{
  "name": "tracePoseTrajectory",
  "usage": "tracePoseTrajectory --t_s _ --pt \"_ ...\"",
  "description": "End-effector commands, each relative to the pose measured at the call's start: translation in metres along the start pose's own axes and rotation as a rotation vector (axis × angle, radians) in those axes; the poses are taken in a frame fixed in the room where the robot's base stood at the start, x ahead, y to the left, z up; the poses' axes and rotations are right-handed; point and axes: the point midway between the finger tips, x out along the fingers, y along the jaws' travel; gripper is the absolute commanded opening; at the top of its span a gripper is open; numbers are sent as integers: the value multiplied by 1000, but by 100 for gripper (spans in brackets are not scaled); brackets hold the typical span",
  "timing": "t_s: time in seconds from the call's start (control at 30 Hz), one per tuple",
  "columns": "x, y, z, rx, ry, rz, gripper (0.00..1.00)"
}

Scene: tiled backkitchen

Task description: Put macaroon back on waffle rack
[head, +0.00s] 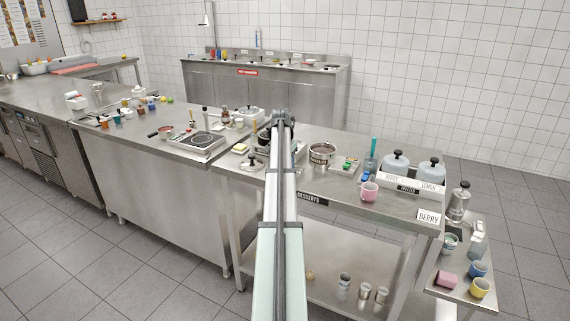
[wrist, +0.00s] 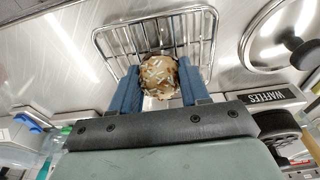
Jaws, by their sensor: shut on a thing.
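In the wrist view my gripper (wrist: 160,78) has two blue fingers shut on the macaroon (wrist: 160,72), a round brown piece with pale sprinkles. The waffle rack (wrist: 154,21), a wire rack on the steel top, lies behind the macaroon and spreads around it in the picture. The macaroon appears over the rack's near-middle part; I cannot tell whether it touches the wires. In the head view my gripper (head: 283,118) is over the dessert counter, seen from behind along my arm. The macaroon and the rack are hidden there.
A round steel lid with a black knob (wrist: 293,43) lies right of the rack, above a WAFFLES label (wrist: 273,97). In the head view the counter also holds a steel pot (head: 322,155), a pink mug (head: 369,191) and two lidded tubs (head: 396,163).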

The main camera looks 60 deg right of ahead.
Motion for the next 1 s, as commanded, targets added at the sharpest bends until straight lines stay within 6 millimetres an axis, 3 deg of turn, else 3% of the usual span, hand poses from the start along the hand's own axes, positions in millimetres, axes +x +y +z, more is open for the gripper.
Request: tracePoseTrajectory --t_s 0.03,0.07,0.3,0.67,1.0 --pt "2 0 0 0 0 0 17" --pt "2 0 0 0 0 0 47" --pt "1 0 0 0 0 0 70" --pt "-5 0 -1 0 1 -1 71" --pt "-60 -1 -1 0 2 -1 71"
